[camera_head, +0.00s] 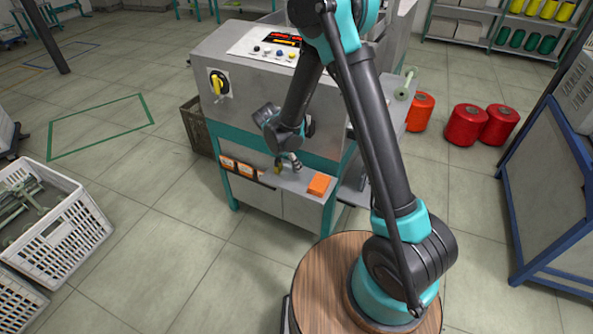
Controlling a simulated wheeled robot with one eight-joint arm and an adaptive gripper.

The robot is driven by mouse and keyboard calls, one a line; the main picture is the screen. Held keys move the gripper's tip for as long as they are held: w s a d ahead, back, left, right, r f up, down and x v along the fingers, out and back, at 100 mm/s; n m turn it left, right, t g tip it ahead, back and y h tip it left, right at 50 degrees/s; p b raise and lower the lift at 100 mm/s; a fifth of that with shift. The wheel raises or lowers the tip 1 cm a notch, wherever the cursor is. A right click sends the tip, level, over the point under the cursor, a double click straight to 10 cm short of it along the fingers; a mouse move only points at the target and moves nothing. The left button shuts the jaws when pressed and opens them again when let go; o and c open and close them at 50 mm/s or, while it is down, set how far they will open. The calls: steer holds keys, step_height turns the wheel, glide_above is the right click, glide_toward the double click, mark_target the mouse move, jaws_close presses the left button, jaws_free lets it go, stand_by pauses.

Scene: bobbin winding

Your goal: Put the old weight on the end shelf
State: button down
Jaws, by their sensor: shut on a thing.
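My gripper (288,163) is low over the grey ledge (295,187) at the near end of the winding machine (240,55). It is shut on a small brassy thing (278,168), which may be the old weight. My fingers and wrist hide much of it. I cannot tell whether it touches the ledge or hangs just above it. An orange block (319,184) lies on the ledge to the right of my gripper.
Orange-labelled boxes (237,167) sit at the ledge's left. The control panel (265,45) and a yellow rotary switch (217,84) are above. White crates (70,225) stand at left, red cones (468,125) at right. A blue-framed bench (550,190) stands at far right.

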mark_target(295, 169)
steer(key=shift+f, duration=1.8)
steer(key=shift+a+f, duration=0.1)
steer(key=shift+f, duration=0.05)
steer(key=c, duration=1.2)
jaws_free()
